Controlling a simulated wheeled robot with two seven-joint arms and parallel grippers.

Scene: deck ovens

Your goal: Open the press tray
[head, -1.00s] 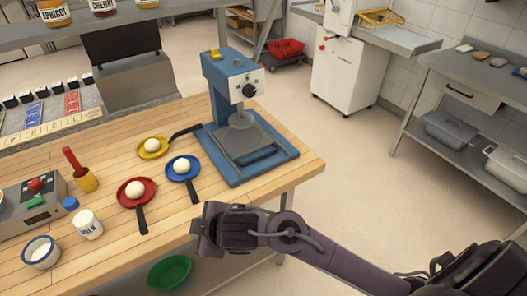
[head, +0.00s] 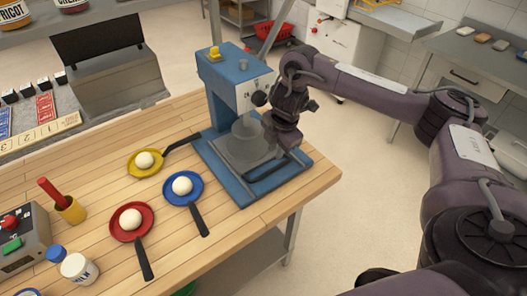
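The blue press (head: 229,88) stands at the back right of the wooden table. It has a yellow button on top and a dark knob on its front. Its grey tray (head: 232,152) lies low on the blue base, with a dark handle bar (head: 262,178) along the front edge. My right gripper (head: 284,150) reaches down over the right part of the tray, close to the handle's right end. Its fingers are dark and small here, so I cannot tell whether they are open or touch the handle. My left gripper is not in view.
Yellow (head: 145,163), blue (head: 183,188) and red (head: 131,220) pans, each with a white ball, lie left of the press. A pestle in a yellow cup (head: 70,209), a milk bottle (head: 78,268) and a control box (head: 22,240) are further left. The table's right edge is near the press.

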